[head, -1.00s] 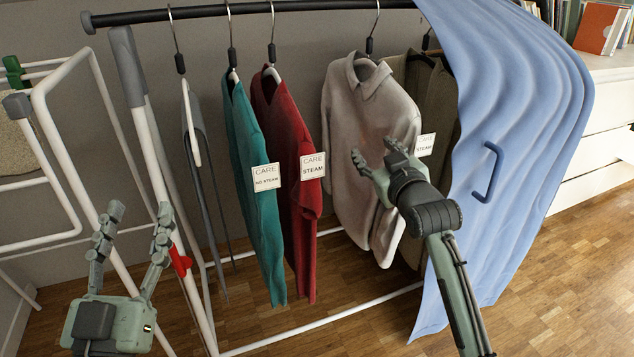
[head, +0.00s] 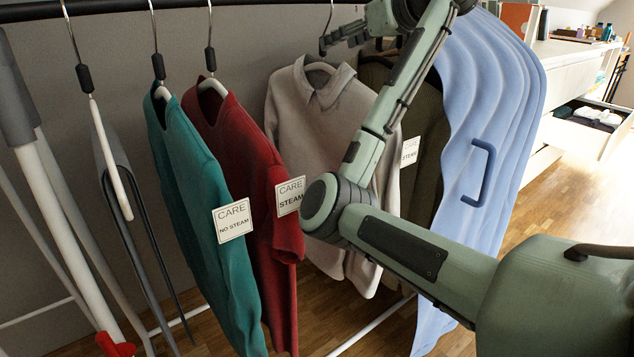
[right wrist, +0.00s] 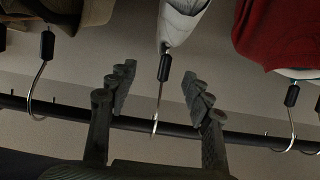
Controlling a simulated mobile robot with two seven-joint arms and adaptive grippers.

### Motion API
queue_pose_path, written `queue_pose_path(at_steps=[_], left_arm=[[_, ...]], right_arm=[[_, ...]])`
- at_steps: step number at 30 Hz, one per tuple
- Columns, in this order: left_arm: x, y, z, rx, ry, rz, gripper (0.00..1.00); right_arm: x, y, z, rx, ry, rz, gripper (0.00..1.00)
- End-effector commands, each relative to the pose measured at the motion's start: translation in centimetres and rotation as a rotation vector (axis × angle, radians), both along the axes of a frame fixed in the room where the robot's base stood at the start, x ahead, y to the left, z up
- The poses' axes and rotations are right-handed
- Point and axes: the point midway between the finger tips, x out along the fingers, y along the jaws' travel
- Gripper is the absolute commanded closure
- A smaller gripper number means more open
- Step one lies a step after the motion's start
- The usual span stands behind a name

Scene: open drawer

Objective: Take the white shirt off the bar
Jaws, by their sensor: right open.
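The white shirt (head: 312,100), light with a collar, hangs from its hanger on the bar (head: 110,8), between the red sweater and dark clothes. My right forearm hides part of its right side. My right gripper (head: 346,34) is at bar height, just above the shirt's collar. In the right wrist view my right gripper (right wrist: 156,90) is open, with one finger on each side of the shirt's hanger hook (right wrist: 159,95) and a gap on both sides. There the white shirt (right wrist: 184,22) shows at the top, the bar (right wrist: 145,124) beyond the fingers. My left gripper is out of view.
A teal sweater (head: 205,215) and red sweater (head: 240,150) hang left of the shirt. Dark clothes (head: 428,125) and a blue cover (head: 490,110) with a handle are to its right. An open drawer (head: 590,125) stands far right.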

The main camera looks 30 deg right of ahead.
Motion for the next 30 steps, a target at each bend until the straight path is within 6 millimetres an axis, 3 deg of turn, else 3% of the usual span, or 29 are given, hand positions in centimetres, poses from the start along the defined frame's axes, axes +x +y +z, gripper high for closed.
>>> queue_pose_path(at_steps=[13,22,30], left_arm=[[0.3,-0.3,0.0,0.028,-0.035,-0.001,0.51],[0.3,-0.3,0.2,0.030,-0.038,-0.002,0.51],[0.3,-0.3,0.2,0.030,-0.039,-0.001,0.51]], right_arm=[[5.1,1.3,-2.8,0.000,0.000,0.000,0.50],[5.7,1.3,-2.9,-0.002,-0.001,-0.003,0.50],[5.6,1.3,-2.9,-0.002,-0.001,-0.003,0.82]])
